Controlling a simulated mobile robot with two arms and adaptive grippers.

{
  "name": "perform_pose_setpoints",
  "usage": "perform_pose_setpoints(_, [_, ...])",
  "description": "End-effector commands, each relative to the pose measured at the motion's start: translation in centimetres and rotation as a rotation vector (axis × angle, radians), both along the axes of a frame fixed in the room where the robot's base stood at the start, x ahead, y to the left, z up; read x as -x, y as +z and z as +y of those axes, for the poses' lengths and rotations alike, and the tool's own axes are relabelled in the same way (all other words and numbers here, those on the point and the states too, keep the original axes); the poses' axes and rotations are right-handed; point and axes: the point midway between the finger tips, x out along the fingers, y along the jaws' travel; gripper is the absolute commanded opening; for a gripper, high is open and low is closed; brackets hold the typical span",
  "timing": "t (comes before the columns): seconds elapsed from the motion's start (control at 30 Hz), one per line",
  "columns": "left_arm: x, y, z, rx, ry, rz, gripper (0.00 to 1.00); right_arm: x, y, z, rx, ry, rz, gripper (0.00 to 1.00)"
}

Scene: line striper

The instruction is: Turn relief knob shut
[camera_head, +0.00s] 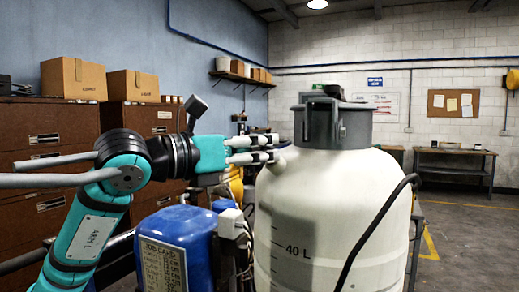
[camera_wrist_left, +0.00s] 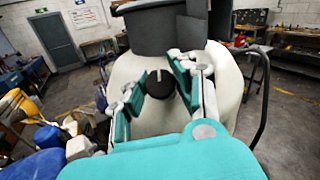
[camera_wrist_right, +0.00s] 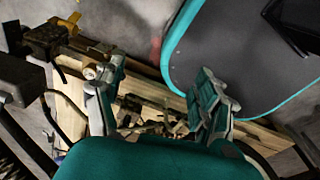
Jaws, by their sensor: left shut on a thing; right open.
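The relief knob (camera_wrist_left: 160,84) is black and round with a pale pointer line, on the upper side of the white tank (camera_wrist_left: 226,82). In the left wrist view the knob sits between the two fingers of my left gripper (camera_wrist_left: 158,90), which is shut on it. In the head view my left gripper (camera_head: 274,149) reaches in from the left to the shoulder of the tank (camera_head: 330,215), just below its grey collar; the fingers hide the knob there. My right gripper (camera_wrist_right: 155,85) is open and empty in the right wrist view; it does not show in the head view.
A blue container (camera_head: 178,240) with a card stands left of the tank. A black hose (camera_head: 378,225) runs down the tank's right side. Drawer cabinets and cardboard boxes (camera_head: 74,78) are at left. Below my right gripper is a wooden surface with small parts. Floor at right is open.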

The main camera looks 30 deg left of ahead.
Motion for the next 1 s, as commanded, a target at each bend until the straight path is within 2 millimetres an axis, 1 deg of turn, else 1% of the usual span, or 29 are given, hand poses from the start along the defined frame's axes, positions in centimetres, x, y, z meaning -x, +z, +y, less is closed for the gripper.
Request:
perform_pose_setpoints(0.13, [0.0,0.0,0.0,0.001,-0.001,0.0,0.0,0.0,0.0,0.0,0.0,0.0,0.0,0.72])
perform_pose_setpoints(0.17, [0.0,0.0,0.0,0.001,-0.001,0.0,0.29,0.0,0.0,0.0,0.0,0.0,0.0,0.72])
perform_pose_setpoints(0.3, [0.0,0.0,0.0,0.0,-0.001,0.0,0.48,0.0,0.0,0.0,0.0,0.0,0.0,0.72])
perform_pose_setpoints(0.33, [0.0,0.0,0.0,0.0,-0.001,0.0,0.51,0.0,0.0,0.0,0.0,0.0,0.0,0.72])
perform_pose_setpoints(0.57, [0.0,0.0,0.0,0.0,-0.001,0.0,0.51,-0.1,0.0,-0.1,0.001,0.001,-0.001,0.72])
perform_pose_setpoints(0.67, [0.3,0.0,0.2,-0.001,0.0,0.0,0.51,-0.1,0.0,-0.1,0.002,0.001,-0.001,0.72])
perform_pose_setpoints(0.77, [1.3,0.0,0.8,-0.001,0.002,0.0,0.51,-0.1,0.0,-0.1,0.001,0.001,-0.001,0.72])
perform_pose_setpoints(0.87, [2.9,-0.1,1.7,-0.003,0.005,0.001,0.51,-0.1,0.0,0.0,0.001,0.001,-0.001,0.72])
perform_pose_setpoints(1.0, [5.7,-0.2,3.1,-0.004,0.005,0.003,0.51,0.0,0.0,0.0,0.0,0.0,0.0,0.72])
